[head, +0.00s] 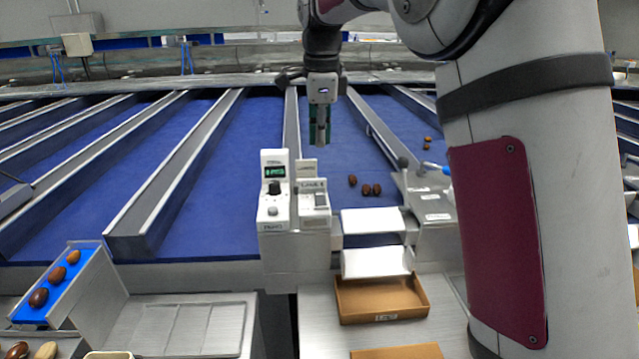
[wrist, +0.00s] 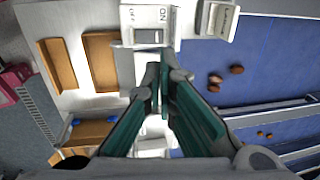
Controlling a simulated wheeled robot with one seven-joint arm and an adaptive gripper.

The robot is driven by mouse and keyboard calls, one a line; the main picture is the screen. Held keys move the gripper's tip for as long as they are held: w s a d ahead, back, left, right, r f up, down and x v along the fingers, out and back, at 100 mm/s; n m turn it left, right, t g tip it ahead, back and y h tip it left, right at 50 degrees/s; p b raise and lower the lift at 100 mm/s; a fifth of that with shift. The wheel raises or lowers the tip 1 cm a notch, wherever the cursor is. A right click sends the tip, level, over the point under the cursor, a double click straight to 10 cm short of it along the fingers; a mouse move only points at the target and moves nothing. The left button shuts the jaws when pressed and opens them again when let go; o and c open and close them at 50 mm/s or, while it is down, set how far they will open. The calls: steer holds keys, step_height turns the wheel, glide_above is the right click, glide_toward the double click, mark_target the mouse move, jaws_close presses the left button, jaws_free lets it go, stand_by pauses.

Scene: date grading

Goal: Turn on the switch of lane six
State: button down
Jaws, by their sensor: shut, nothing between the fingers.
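A small white switch box (head: 314,215) stands at the front end of a lane divider in the head view. Its label seems to read LANE with a number too small to be sure of, and it has a grey rocker (head: 321,200). A white box with an ON mark and a grey rocker (wrist: 149,37) shows at the top of the wrist view, beyond my fingertips. My gripper (head: 320,142) is shut and empty, pointing down above and behind the switch box, apart from it. Its fingertips (wrist: 163,68) meet in the wrist view. The rocker's position cannot be told.
A white control box (head: 274,212) with a black knob and green display stands directly left of the switch box. Several dates (head: 366,189) lie on the blue belt to the right. White chutes (head: 376,262) and a brown tray (head: 382,301) are in front.

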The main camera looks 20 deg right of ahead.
mark_target(319, 193)
steer(key=f, duration=0.3)
steer(key=w+f+p, duration=0.1)
steer(key=f, duration=0.7)
steer(key=shift+w+d+f+p, duration=0.2)
steer(key=shift+w+f+p, duration=0.05)
steer(key=shift+w+p, duration=0.1)
steer(key=shift+w+f, duration=0.1)
steer(key=shift+f, duration=0.5)
